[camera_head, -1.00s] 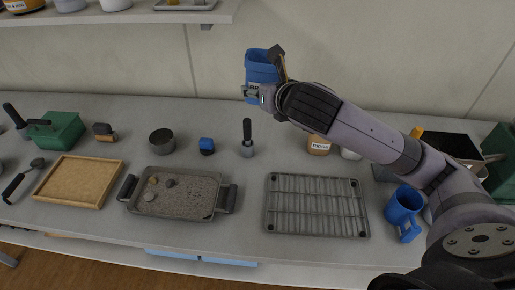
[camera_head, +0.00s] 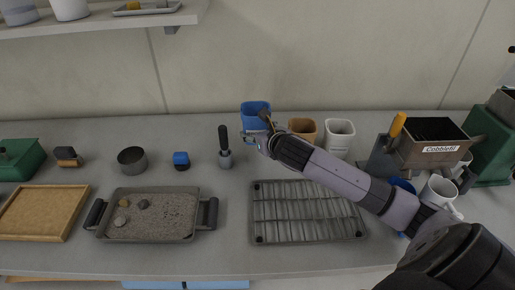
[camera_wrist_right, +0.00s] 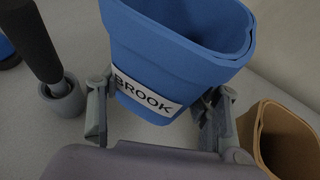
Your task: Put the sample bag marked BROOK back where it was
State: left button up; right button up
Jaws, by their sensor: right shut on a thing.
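The blue sample bag (camera_head: 256,108) carries a white label reading BROOK; the label shows in the right wrist view, where the bag (camera_wrist_right: 180,50) fills the upper middle. My right gripper (camera_head: 262,140) is shut on this bag, with a finger at each side of it in the right wrist view (camera_wrist_right: 160,120). The bag is upright at the back of the counter, left of a tan bag (camera_head: 303,127) and a white bag (camera_head: 339,136). Whether its base touches the counter is hidden. My left gripper is not in view.
A black-handled tool (camera_head: 225,148) stands close left of the blue bag. A wire rack (camera_head: 306,212) lies in front, under my arm. A tray of soil (camera_head: 155,215) is to the left. A box labelled Cobbletil (camera_head: 432,150) and mugs are at the right.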

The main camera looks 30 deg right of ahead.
aim_at(258, 155)
jog(key=shift+f, duration=2.95)
jog(key=o, duration=1.3)
jog(key=shift+f, duration=0.1)
jog(key=shift+s+r, duration=0.1)
jog(key=shift+r, duration=0.1)
jog(key=v, duration=1.1)
jog(key=shift+s+a+r, duration=0.1)
jog(key=shift+s+a, duration=0.1)
jog(key=shift+s, duration=0.15)
